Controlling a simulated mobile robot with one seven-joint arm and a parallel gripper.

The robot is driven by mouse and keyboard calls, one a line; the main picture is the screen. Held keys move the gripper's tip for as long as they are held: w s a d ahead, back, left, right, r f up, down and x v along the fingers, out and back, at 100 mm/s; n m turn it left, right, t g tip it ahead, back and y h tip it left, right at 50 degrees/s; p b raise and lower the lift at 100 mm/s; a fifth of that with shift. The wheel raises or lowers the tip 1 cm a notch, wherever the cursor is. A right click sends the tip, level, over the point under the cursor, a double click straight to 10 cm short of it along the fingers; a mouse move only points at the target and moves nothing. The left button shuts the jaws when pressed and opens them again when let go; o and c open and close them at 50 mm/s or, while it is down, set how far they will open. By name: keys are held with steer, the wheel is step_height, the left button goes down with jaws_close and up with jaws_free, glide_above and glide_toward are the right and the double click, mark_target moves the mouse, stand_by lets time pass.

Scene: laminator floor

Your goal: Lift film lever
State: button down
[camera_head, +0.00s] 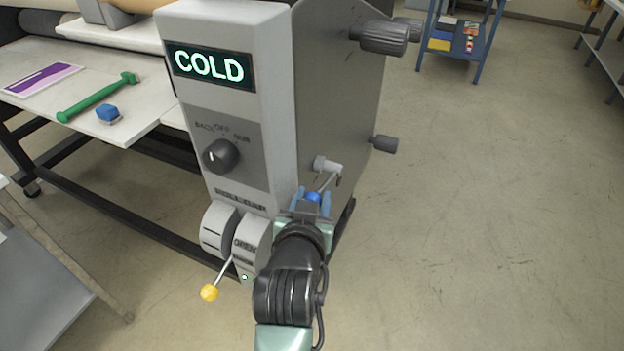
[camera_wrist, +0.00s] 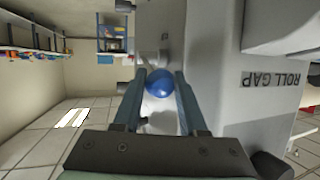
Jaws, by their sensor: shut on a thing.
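A lever with a blue ball knob (camera_head: 313,197) hangs from a pivot on the dark right side of the laminator's control housing (camera_head: 232,110). Its thin metal rod (camera_head: 327,181) slopes from the pivot down to the knob. I take this to be the film lever; no label on it is readable. My gripper (camera_head: 312,203) is shut on the blue knob, with a blue finger on either side. In the wrist view, the knob (camera_wrist: 159,83) sits between the two fingers near their tips. The rod is mostly hidden there.
A yellow-knobbed lever (camera_head: 209,292) stands to the left, low on the housing front. Dark knobs (camera_head: 384,37) stick out from the side plate. The display reads COLD. A green tool (camera_head: 97,97) and a blue block (camera_head: 108,113) lie on the table. Floor to the right is clear.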

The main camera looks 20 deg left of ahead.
mark_target(322, 187)
steer(key=r+p, duration=0.1)
steer(key=p, duration=0.1)
steer(key=r+g+p, duration=0.1)
steer(key=p, duration=0.2)
steer(key=shift+w+r+g, duration=0.3)
steer(key=shift+w+r, duration=0.05)
steer(key=shift+r, duration=0.05)
steer(key=r+g+p, duration=0.1)
steer(key=p, duration=0.2)
steer(key=w+r+g+p, duration=0.1)
steer(key=p, duration=0.2)
steer(key=shift+w+m+h, duration=0.1)
steer(key=shift+m+h, duration=0.2)
steer(key=w+r+g+p, duration=0.1)
steer(key=p, duration=0.2)
steer(key=shift+g, duration=0.4)
steer(key=shift+w+d+r+g+p, duration=0.15)
steer(key=shift+w+g+p, duration=0.35)
steer(key=shift+p, duration=0.9)
steer(key=shift+m, duration=0.3)
steer(key=c, duration=0.8)
jaws_free()
steer(key=shift+o, duration=0.2)
steer(key=b+v, duration=0.2)
steer(key=v, duration=1.1)
steer(key=shift+w, duration=0.2)
